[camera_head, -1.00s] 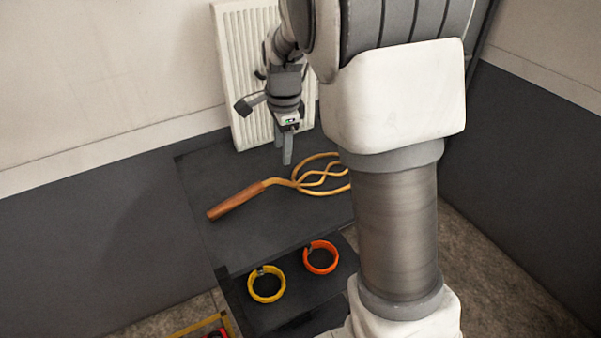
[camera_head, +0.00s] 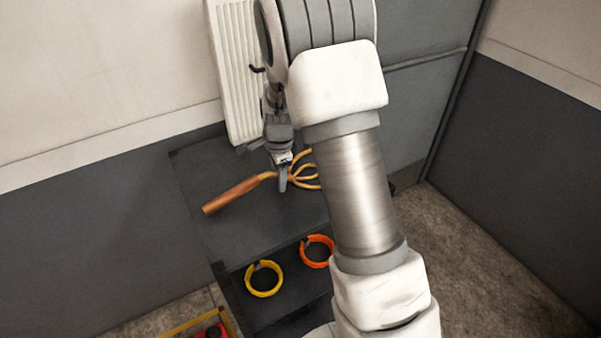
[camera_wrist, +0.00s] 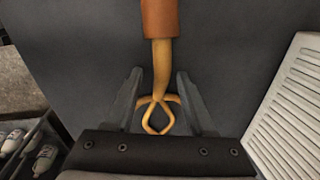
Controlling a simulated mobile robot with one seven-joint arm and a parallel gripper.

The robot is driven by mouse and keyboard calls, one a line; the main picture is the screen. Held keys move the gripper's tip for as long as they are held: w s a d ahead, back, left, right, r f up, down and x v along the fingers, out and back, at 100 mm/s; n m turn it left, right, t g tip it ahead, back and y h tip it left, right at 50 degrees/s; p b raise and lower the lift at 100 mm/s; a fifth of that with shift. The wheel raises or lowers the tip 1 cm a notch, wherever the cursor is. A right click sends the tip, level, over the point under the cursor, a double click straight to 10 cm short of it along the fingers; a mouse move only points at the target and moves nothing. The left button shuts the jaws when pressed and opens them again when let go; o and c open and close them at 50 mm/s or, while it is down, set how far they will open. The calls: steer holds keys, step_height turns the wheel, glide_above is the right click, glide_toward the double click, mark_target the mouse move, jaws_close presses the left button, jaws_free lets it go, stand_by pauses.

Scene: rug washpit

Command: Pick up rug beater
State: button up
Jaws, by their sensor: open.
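The rug beater (camera_head: 232,194) lies on a dark flat surface (camera_head: 200,165), its brown wooden handle toward the left and its looped tan head toward the right. Part of the head is hidden behind my arm in the head view. My gripper (camera_head: 282,186) points down at the neck of the beater, where handle and loops meet. In the wrist view the beater's tan neck (camera_wrist: 161,75) runs between the two open fingers of my gripper (camera_wrist: 158,75), with a gap on each side. The loops lie closer to the gripper's base.
A white ribbed radiator (camera_head: 236,75) stands at the wall behind the surface; it also shows in the wrist view (camera_wrist: 295,110). A yellow ring (camera_head: 263,279) and an orange ring (camera_head: 317,251) lie on a lower dark shelf in front. White bottles (camera_wrist: 44,160) show at lower left.

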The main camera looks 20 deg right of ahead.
jaws_close()
stand_by(1.4)
